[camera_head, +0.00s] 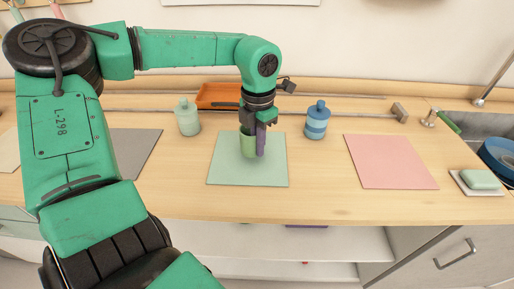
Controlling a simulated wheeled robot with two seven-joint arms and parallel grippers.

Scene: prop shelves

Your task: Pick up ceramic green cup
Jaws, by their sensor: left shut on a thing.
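The green cup (246,146) is over the light green mat (220,171) in the middle of the wooden counter. My left gripper (257,147) points down at the cup and is shut on it, with a purple finger along its right side. The cup looks upright, and the gripper hides part of its rim and right side. I cannot tell whether the cup's base touches the mat. My right gripper does not show.
A pale green jar (187,118) and an orange tray (217,97) stand behind left. A blue jar (317,121) stands right of the cup. A pink mat (390,162), a soap dish (478,182) and a sink lie further right. A grey mat (133,149) lies left.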

